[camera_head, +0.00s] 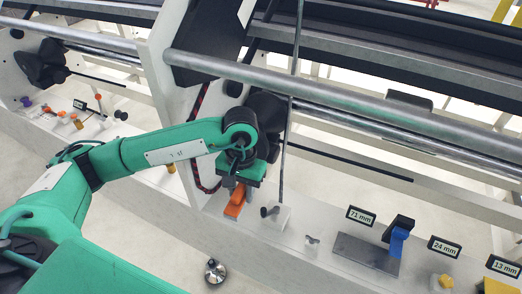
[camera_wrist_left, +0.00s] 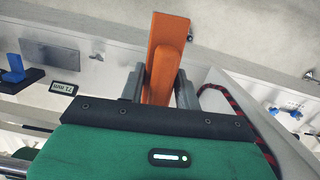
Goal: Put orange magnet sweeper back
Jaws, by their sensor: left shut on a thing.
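My left gripper (camera_head: 238,186) is shut on the orange magnet sweeper (camera_head: 235,204), which hangs below the fingers over the white ledge (camera_head: 335,274) in the head view. I cannot tell whether the sweeper touches the ledge. In the left wrist view the orange sweeper (camera_wrist_left: 167,42) sticks out beyond the two grey fingers (camera_wrist_left: 160,88), which sit on either side of it. The sweeper's upper part is hidden by the gripper. My right gripper is not in view.
A white block with a dark knob (camera_head: 277,214) stands just right of the sweeper. A red-black cable (camera_head: 194,160) hangs left of the gripper. A round metal object (camera_head: 215,271) lies below the ledge.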

